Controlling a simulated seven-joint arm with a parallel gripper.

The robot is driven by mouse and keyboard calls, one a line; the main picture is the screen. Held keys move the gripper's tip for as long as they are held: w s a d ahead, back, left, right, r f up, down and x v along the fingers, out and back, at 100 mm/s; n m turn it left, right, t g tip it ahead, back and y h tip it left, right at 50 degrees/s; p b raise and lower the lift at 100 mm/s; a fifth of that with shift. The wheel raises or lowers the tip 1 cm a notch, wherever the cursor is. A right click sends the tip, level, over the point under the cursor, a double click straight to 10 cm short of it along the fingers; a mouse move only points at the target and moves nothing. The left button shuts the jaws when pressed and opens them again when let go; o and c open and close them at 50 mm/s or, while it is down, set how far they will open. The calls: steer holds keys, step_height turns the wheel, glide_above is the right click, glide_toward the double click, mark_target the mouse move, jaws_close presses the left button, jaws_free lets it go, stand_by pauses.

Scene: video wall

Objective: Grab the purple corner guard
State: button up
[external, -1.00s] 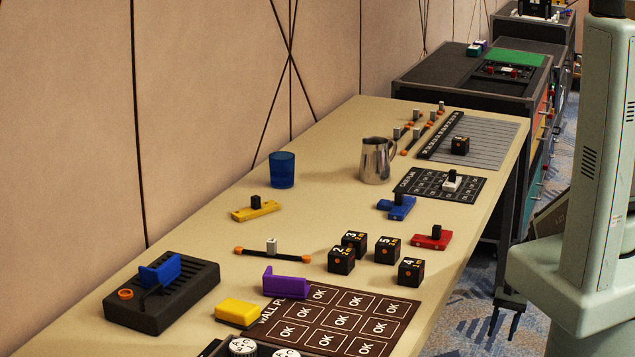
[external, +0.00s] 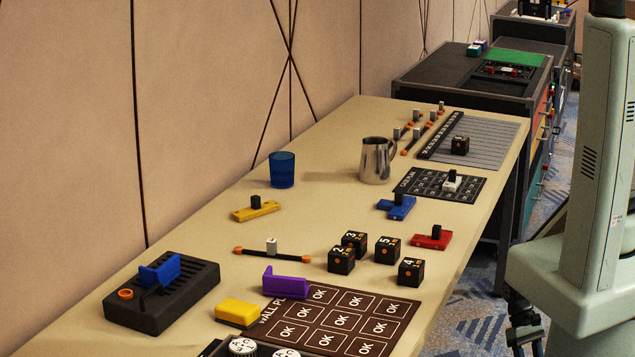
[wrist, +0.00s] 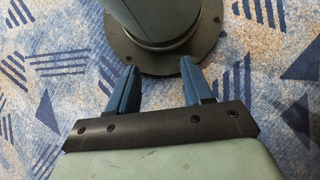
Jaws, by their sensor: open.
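The purple corner guard (external: 285,283) is an L-shaped piece with an upright wall. It rests on the table at the upper left edge of the dark brown mat with OK squares (external: 345,325). My gripper (wrist: 155,92) is open and empty in the wrist view, its two blue fingers apart above the patterned carpet. In the external view the lower end of my arm shows beside the table at the right, well away from the guard. The guard is not in the wrist view.
A yellow block (external: 238,312) sits just left of the guard. Several black numbered cubes (external: 387,250) stand to its right. A black slotted holder (external: 165,300) with a blue piece is at left. A metal pitcher (external: 375,160) and blue cup (external: 282,170) stand farther back.

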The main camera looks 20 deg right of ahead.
steer(key=shift+c, duration=0.7)
